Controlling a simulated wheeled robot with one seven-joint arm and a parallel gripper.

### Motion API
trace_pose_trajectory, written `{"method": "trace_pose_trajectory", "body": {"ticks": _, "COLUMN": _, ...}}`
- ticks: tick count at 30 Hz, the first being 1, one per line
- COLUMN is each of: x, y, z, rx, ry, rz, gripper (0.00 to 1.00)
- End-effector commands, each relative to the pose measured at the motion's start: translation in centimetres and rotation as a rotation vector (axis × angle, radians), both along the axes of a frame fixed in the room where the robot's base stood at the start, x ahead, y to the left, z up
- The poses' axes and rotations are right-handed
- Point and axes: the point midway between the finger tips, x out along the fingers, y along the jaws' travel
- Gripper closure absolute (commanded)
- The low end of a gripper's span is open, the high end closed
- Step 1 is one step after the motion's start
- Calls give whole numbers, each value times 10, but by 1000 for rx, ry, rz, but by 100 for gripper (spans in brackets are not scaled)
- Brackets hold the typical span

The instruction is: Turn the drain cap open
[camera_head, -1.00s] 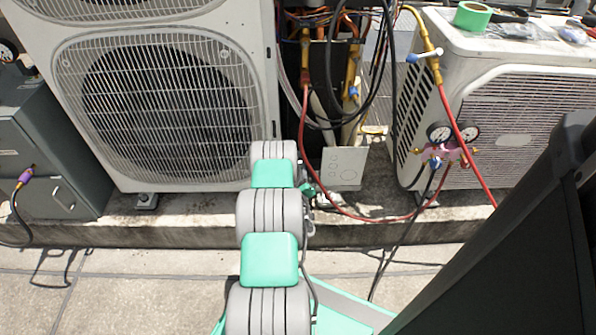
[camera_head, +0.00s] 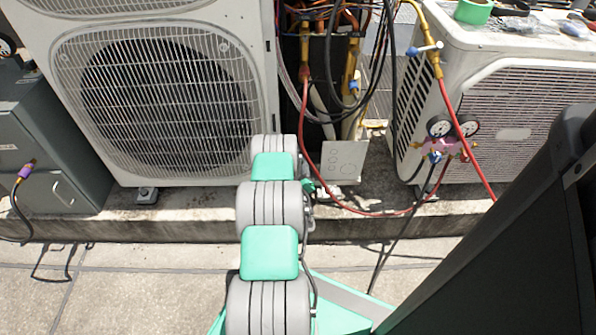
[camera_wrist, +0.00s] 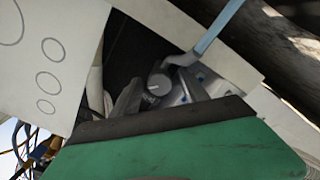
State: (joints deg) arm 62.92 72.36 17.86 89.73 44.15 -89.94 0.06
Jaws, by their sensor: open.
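A round grey cap (camera_wrist: 158,84) with a light mark on its face shows in the wrist view, in a shaded gap behind a pale plate; it looks like the drain cap. My gripper (camera_wrist: 160,92) is open, with one dark finger to the left of the cap and one to the right. Whether either finger touches the cap I cannot tell. The finger bases are hidden behind the green gripper body. In the head view my arm reaches toward the gap between the two condensers, and the gripper and cap cannot be made out.
The pale plate with circles (camera_head: 344,161) stands in the gap. A bluish bar (camera_wrist: 213,30) crosses above the cap.

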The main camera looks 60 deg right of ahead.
Motion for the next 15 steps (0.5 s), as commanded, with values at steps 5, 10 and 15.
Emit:
{"method": "trace_pose_trajectory", "body": {"ticks": 5, "x": -9, "y": 17, "z": 3, "rx": 1, "ry": -1, "rz": -2, "gripper": 48}}
{"method": "trace_pose_trajectory", "body": {"ticks": 10, "x": -25, "y": 48, "z": 4, "rx": 2, "ry": 0, "rz": -3, "gripper": 48}}
{"method": "trace_pose_trajectory", "body": {"ticks": 15, "x": -33, "y": 65, "z": 1, "rx": 1, "ry": -1, "rz": -2, "gripper": 48}}
